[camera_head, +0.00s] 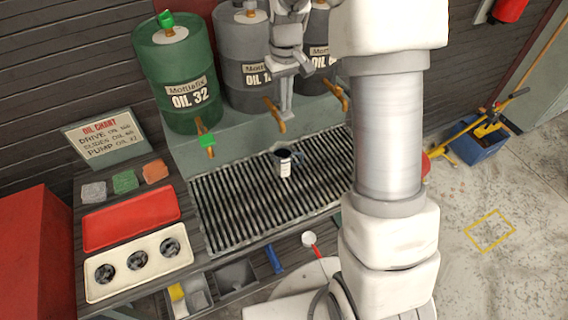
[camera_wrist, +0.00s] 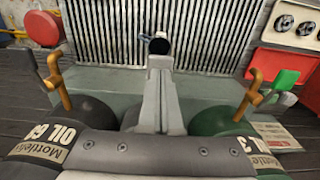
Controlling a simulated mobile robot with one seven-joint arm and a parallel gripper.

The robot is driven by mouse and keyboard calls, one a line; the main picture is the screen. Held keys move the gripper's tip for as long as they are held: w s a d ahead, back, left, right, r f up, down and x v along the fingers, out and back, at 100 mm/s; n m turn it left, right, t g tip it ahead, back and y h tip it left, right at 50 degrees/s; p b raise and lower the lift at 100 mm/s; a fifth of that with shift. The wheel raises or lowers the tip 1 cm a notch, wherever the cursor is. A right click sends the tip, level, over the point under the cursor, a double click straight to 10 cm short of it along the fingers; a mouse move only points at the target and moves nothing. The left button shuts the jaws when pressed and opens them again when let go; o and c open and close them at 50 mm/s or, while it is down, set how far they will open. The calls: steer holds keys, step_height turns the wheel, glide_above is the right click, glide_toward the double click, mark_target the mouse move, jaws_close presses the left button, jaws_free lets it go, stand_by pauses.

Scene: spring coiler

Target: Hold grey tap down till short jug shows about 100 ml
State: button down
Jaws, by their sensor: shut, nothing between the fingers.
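The short jug (camera_head: 285,166) stands upright on the slatted drip grate below the middle grey drum. Its inside looks dark, and its level is too small to read. In the wrist view the jug (camera_wrist: 159,47) shows just beyond my fingertips. The middle drum's brass tap (camera_head: 273,108) sticks out above and left of the jug; its grey lever is hidden by my gripper. My gripper (camera_head: 286,116) is shut and empty, pointing down at this tap; I cannot tell whether it touches the lever. In the wrist view my gripper (camera_wrist: 159,65) covers the tap.
The green drum (camera_head: 178,80) with its green-handled tap (camera_head: 207,142) is on the left. Another brass tap (camera_head: 335,92) is on the right. The drip grate (camera_head: 240,205) is otherwise clear. A red tray (camera_head: 130,220) and a cream tray (camera_head: 140,280) lie left.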

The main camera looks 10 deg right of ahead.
steer(key=shift+f+b, duration=0.85)
steer(key=shift+f, duration=0.5)
steer(key=shift+r, duration=0.2)
stand_by(2.8)
step_height(320, 180, up, 7)
steer(key=p, duration=0.5)
steer(key=shift+f, duration=0.15)
